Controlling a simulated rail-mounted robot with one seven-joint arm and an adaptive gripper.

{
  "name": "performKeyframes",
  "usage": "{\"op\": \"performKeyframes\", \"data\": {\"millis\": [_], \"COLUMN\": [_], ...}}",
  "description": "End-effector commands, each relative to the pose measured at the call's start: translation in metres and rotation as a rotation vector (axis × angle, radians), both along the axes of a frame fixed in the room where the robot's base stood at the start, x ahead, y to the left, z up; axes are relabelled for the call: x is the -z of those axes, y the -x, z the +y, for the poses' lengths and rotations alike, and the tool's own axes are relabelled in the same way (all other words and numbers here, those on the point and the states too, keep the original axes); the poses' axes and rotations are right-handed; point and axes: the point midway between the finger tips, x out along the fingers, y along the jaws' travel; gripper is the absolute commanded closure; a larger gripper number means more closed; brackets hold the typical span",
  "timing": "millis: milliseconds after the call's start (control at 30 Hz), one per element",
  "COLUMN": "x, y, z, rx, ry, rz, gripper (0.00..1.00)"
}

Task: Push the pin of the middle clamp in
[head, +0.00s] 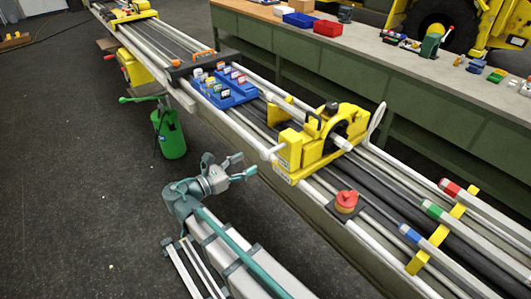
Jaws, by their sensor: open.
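The yellow middle clamp (314,146) stands on the long rail bench, with a round opening and a dark handle on top. A pale rod, which looks like its pin (271,152), sticks out of the clamp's left block towards the aisle. How deep the pin sits inside the block is hidden. My gripper (246,166) is open and empty, in front of the bench, to the left of the pin and slightly lower in the picture. A gap shows between the fingertips and the pin.
A blue tray (238,97) with coloured blocks lies left of the clamp. A red knob (346,199) sits at its right front. Pipes with red, green and blue ends lie further right. A green can (171,138) hangs by the bench. The dark floor (80,180) is clear.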

Motion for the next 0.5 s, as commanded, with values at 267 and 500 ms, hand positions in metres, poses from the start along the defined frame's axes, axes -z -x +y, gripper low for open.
{"op": "performKeyframes", "data": {"millis": [267, 500], "x": [-0.003, -0.001], "y": [-0.031, -0.049], "z": [-0.039, -0.060], "rx": [0.002, 0.002], "ry": [0.001, -0.001], "rz": [0.001, -0.001], "gripper": [0.37, 0.37]}}
